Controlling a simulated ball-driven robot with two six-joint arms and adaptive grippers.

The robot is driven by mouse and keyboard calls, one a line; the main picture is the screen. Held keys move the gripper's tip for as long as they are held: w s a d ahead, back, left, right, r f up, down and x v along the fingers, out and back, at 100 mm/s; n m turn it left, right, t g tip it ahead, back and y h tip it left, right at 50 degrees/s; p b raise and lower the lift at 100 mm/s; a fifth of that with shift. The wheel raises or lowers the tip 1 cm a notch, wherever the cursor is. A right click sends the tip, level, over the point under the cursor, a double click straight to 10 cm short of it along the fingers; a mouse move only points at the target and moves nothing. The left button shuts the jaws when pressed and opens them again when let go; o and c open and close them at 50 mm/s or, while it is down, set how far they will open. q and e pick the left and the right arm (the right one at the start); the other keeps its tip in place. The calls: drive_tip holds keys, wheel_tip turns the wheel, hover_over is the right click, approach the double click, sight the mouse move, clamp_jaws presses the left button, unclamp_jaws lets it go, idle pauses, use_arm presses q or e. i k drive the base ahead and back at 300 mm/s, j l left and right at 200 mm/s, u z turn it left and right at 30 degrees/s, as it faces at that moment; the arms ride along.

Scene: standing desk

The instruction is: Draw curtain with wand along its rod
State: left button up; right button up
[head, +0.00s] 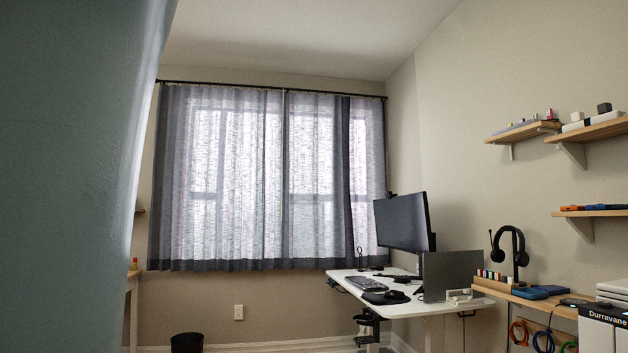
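Sheer grey curtains (235,175) with darker edge bands hang across the window at the back wall. They hang from a dark rod (270,88) that runs along the top, and they cover the window nearly edge to edge. A thin dark vertical line (283,150) hangs near the middle, where two panels meet; I cannot tell whether it is the wand or a panel edge. A dark band (343,150) runs down the right part. Neither of my grippers shows in the head view.
A large grey-teal surface (65,180) fills the left side close by. A white desk (410,305) with a monitor (403,222) stands below the curtains' right end. Shelves line the right wall. A black bin (187,343) is on the floor below the curtains.

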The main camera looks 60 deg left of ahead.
sight(275, 156)
drive_tip(key=u, duration=2.2)
drive_tip(key=i, duration=1.35)
drive_tip(key=i+j+u, duration=0.1)
drive_tip(key=i, duration=1.25)
drive_tip(key=i+u, duration=0.1)
drive_tip(key=i, duration=1.25)
drive_tip(key=i+l, duration=0.2)
drive_tip(key=i, duration=1.15)
